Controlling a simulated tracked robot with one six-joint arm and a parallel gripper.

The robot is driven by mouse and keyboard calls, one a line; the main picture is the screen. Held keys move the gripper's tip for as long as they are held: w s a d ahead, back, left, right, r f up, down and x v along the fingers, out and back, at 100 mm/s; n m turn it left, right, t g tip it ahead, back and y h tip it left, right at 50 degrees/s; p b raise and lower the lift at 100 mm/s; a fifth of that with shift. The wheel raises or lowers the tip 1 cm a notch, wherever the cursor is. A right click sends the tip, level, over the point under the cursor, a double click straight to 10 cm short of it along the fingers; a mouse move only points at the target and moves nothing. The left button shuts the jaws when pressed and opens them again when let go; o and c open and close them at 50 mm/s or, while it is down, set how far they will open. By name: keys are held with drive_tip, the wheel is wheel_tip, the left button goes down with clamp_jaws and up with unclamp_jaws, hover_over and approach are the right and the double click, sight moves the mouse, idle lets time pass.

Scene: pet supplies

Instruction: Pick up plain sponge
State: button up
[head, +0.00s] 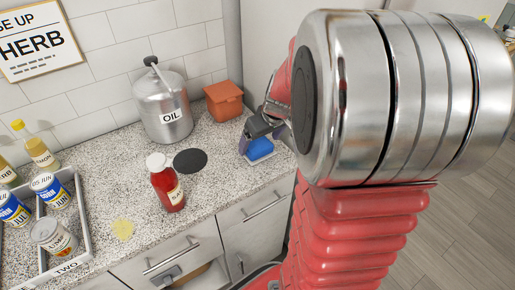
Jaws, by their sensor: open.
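A small blue block (260,150), which looks like the plain sponge, lies near the right end of the speckled counter (225,185). My gripper (262,137) is open right at the block, with its fingers over its upper part. The fingers hide part of the block. I cannot tell whether they touch it.
An orange box (223,101) and a steel oil canister (163,108) stand behind. A red bottle (166,183), a dark round disc (190,161) and a yellow round patch (123,229) are to the left. A tray (85,243) with several cans is far left.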

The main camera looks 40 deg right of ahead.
drive_tip(key=shift+x, duration=0.8)
drive_tip(key=shift+c, duration=0.2)
drive_tip(key=c, duration=1.1)
